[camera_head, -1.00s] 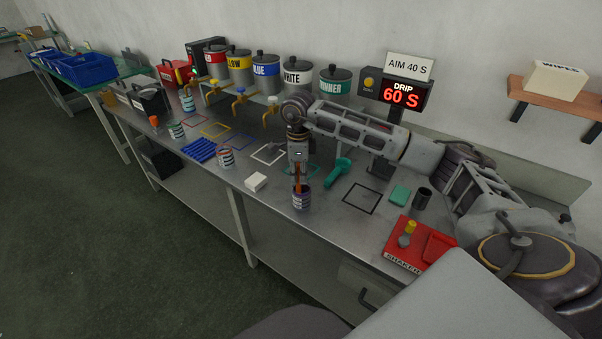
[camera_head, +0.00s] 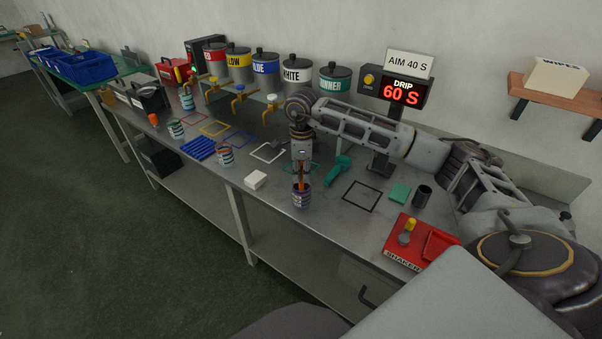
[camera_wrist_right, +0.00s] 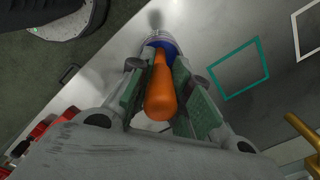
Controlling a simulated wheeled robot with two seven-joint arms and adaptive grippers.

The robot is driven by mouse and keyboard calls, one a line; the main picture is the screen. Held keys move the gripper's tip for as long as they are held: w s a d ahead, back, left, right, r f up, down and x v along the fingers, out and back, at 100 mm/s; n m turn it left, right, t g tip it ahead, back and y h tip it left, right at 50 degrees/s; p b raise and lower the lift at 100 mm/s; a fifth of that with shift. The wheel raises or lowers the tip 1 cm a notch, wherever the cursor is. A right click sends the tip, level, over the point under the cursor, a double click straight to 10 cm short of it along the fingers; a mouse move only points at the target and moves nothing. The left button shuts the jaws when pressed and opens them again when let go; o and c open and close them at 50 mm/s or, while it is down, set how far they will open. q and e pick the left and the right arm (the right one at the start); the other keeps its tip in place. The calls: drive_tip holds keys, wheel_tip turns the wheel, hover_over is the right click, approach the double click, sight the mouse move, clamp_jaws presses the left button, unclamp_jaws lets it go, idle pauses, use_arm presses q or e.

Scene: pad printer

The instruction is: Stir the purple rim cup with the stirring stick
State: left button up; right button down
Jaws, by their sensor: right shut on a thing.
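The purple rim cup (camera_head: 301,199) stands on the steel bench below my right gripper, near the bench's front edge. My right gripper (camera_head: 301,177) points down over the cup and is shut on the orange stirring stick (camera_head: 301,185). The stick's lower end reaches into the cup's mouth. In the right wrist view the orange stick (camera_wrist_right: 160,92) lies between the two finger pads, and part of the cup (camera_wrist_right: 160,40) shows beyond it with blue inside. The stick's tip is hidden. My left gripper is not in view.
A white block (camera_head: 256,180) lies left of the cup, and a teal tool (camera_head: 337,169) lies to its right. A red shaker (camera_head: 418,243) stands at the front right. Other cups and a blue rack (camera_head: 199,148) stand farther left. A black outlined square (camera_head: 361,196) is empty.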

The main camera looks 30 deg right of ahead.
sight(302, 162)
drive_tip(key=shift+r+p, duration=1.15)
drive_tip(key=shift+r, duration=0.8)
drive_tip(key=shift+r+p, duration=1.35)
drive_tip(key=shift+r, duration=1.2)
